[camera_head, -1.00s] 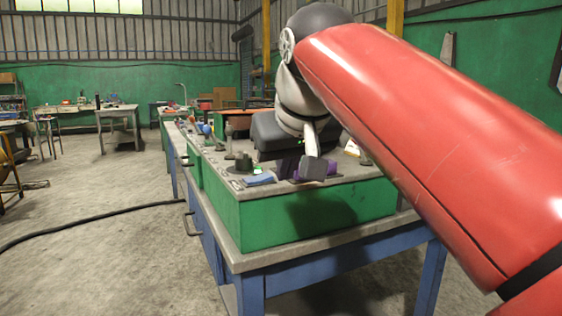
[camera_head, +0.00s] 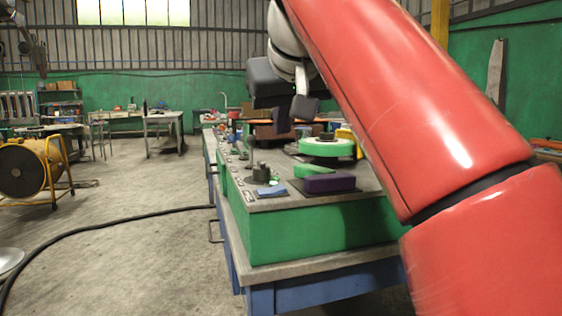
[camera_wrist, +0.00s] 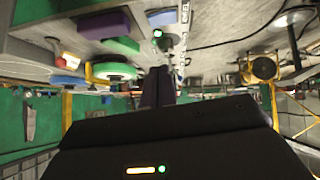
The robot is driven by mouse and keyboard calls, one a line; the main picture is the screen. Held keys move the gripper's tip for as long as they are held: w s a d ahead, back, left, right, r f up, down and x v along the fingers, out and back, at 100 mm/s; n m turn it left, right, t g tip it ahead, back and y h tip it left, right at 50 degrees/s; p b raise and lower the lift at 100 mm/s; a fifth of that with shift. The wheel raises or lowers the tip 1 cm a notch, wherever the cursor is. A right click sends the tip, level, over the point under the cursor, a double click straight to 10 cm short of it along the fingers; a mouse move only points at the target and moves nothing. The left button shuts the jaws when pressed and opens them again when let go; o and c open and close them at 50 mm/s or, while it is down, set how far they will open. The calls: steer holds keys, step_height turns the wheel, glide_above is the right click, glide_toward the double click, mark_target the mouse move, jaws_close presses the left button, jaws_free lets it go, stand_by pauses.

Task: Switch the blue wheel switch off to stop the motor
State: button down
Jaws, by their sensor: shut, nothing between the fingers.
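My gripper (camera_head: 284,127) hangs above the far part of the bench top, below its dark housing. In the wrist view its two dark fingers (camera_wrist: 157,72) are together, with nothing seen between them. I cannot make out a blue wheel switch for certain. A small blue flat piece (camera_head: 271,191) lies at the near edge of the bench top, beside a dark knob on a round base (camera_head: 262,176). The motor cannot be made out.
The control bench (camera_head: 320,230) has a green side and blue frame. A purple block (camera_head: 330,183), a green block (camera_head: 314,170) and a green wheel (camera_head: 326,147) stand on it. A yellow-framed drum fan (camera_head: 28,170) is at left. A black cable (camera_head: 90,222) crosses otherwise open floor.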

steer(key=b, duration=0.2)
glide_above(277, 186)
steer(key=s, duration=0.3)
step_height(277, 186, down, 7)
step_height(277, 186, down, 3)
steer(key=shift+w+d+r+b, duration=0.1)
steer(key=shift+r+b, duration=0.1)
steer(key=shift+b, duration=0.8)
steer(key=shift+d+f, duration=0.1)
steer(key=shift+f, duration=0.5)
steer(key=shift+w+d+f, duration=0.1)
steer(key=shift+f, duration=0.15)
